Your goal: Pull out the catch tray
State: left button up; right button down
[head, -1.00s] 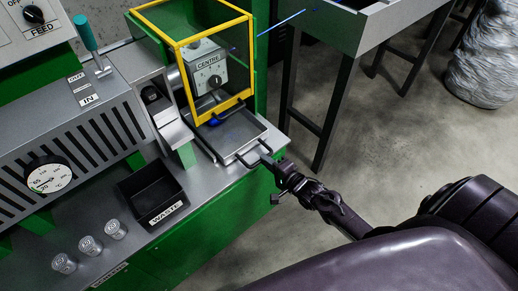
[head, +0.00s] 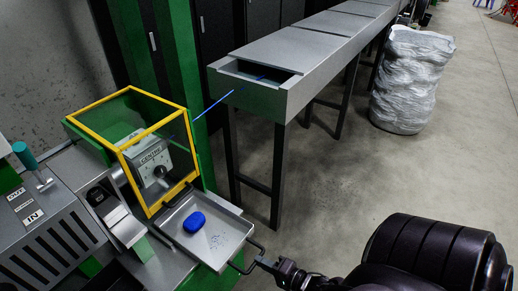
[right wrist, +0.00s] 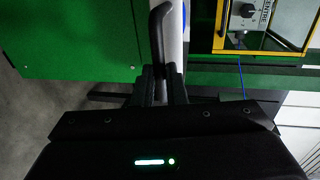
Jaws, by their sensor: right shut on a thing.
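The catch tray (head: 207,252) is a shallow grey metal tray, drawn out from under the yellow-framed guard in the head view. A blue lump (head: 194,222) and small blue specks lie in it. Its dark bar handle (head: 250,247) is at the front right. My right gripper (head: 264,264) is shut on this handle, low in the head view. In the right wrist view the fingers (right wrist: 160,86) grip the handle (right wrist: 157,40), which runs upward from between them. My left gripper is not in view.
The yellow-framed guard (head: 150,116) with a dial unit (head: 153,165) stands behind the tray. A thin blue cable (head: 213,104) runs from it to a long grey trough (head: 285,60) on legs.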

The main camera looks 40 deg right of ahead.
jog(key=c, duration=1.5)
grip_release()
jog(key=v, duration=0.8)
